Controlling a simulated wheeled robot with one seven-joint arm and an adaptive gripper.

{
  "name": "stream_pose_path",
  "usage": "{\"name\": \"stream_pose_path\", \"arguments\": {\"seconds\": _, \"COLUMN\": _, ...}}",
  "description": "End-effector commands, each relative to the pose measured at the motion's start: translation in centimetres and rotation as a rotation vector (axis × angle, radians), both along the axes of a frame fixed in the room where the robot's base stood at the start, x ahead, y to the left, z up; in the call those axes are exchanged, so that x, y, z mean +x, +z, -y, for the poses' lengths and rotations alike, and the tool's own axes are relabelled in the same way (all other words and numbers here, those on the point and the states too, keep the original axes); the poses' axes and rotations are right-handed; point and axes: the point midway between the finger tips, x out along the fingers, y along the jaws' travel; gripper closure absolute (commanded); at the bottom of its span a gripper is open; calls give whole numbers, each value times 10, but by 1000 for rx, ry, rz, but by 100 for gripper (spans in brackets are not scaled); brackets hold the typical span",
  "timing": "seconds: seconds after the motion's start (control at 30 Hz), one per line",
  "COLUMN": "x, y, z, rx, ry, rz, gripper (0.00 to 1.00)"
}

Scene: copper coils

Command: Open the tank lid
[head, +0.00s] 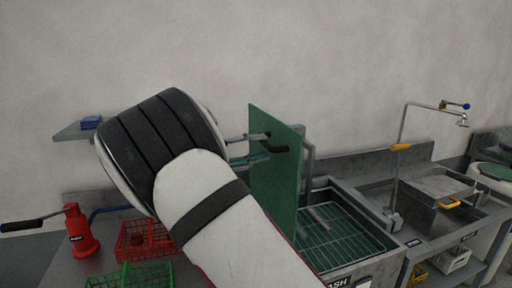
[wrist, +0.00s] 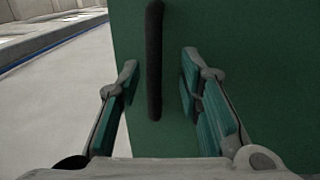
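The green tank lid (head: 274,185) stands steeply upright at the left side of the wash tank (head: 372,250) in the head view. The tank's top is uncovered and shows a green wire rack inside. A black bar handle (wrist: 154,60) is on the green lid face (wrist: 250,60) in the wrist view. My gripper (wrist: 160,78) is open, with one teal-padded finger on each side of the handle and a visible gap to both. In the head view my gripper (head: 262,147) is at the lid's upper part, partly hidden by my arm.
A red basket (head: 132,243), a green basket (head: 130,277) and a red pump-like tool (head: 78,236) are at lower left. A sink with a tall faucet (head: 399,150) stands right of the tank. A blue object (head: 91,122) lies on a wall shelf. The wall is close behind.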

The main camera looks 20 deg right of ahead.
Motion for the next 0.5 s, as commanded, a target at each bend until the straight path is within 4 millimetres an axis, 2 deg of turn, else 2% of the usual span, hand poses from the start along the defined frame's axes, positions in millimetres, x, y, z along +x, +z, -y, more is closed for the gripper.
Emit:
{"name": "stream_pose_path", "arguments": {"seconds": 0.17, "x": 0, "y": 1, "z": -1, "rx": -2, "ry": 0, "rz": 2, "gripper": 67}}
{"name": "stream_pose_path", "arguments": {"seconds": 0.27, "x": 0, "y": 1, "z": -8, "rx": -2, "ry": 1, "rz": 2, "gripper": 67}}
{"name": "stream_pose_path", "arguments": {"seconds": 0.37, "x": 0, "y": 0, "z": -22, "rx": -3, "ry": 3, "rz": 1, "gripper": 67}}
{"name": "stream_pose_path", "arguments": {"seconds": 0.5, "x": -1, "y": -3, "z": -51, "rx": -2, "ry": 3, "rz": 2, "gripper": 67}}
